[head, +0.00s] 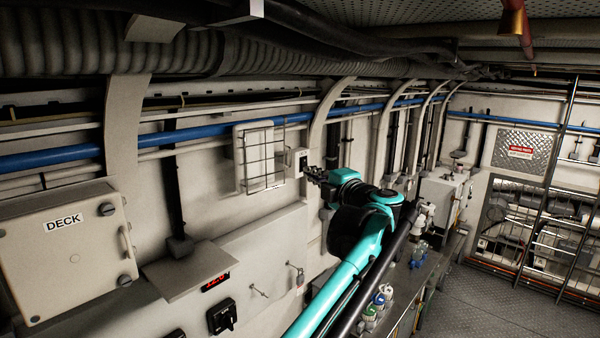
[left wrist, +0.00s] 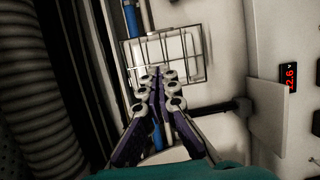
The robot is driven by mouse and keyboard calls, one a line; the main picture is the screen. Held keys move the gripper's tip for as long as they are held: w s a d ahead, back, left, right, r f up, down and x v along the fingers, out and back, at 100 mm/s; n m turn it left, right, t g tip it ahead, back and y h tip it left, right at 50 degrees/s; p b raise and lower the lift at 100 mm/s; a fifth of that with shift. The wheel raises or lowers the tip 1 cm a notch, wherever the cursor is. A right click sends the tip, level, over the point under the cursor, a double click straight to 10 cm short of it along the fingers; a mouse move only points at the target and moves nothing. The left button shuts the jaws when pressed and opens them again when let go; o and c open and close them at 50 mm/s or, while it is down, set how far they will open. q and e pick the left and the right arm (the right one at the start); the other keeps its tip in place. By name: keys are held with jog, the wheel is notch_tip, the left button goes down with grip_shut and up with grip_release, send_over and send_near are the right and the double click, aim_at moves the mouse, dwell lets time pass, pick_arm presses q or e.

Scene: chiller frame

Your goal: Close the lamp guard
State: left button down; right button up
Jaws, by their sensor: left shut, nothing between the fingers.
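The lamp guard (head: 264,158) is a dark wire grid in front of a pale lamp housing (head: 238,150) on the wall, left of centre in the head view. The grid sits offset to the right of the housing and appears to stand off it; its exact angle is hard to tell. In the left wrist view the guard (left wrist: 190,79) is ahead of my fingertips, with the pale lamp behind its wires. My left gripper (head: 313,175) is shut and empty, just right of the guard in the head view, fingers toward it. I cannot tell whether they touch. My right gripper is not in view.
A small switch box (head: 301,160) sits on the wall beside the guard. A blue pipe (head: 210,136) runs along the wall past the lamp. A curved frame rib (head: 320,125) stands to the right. A DECK cabinet (head: 65,250) projects at left. Open floor (head: 490,310) lies at lower right.

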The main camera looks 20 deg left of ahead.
pick_arm(q)
jog(key=p, duration=0.1)
send_near(290, 158)
jog(key=p+x, duration=0.2)
jog(key=x, duration=0.5)
jog(key=shift+p, duration=0.4)
jog(key=shift+w+a+p, duration=0.25)
jog(key=shift+w+a, duration=0.05)
jog(key=shift+w, duration=0.25)
jog(key=shift+w+a+p, duration=0.2)
jog(key=shift+w+a, duration=0.05)
jog(key=shift+w, duration=0.35)
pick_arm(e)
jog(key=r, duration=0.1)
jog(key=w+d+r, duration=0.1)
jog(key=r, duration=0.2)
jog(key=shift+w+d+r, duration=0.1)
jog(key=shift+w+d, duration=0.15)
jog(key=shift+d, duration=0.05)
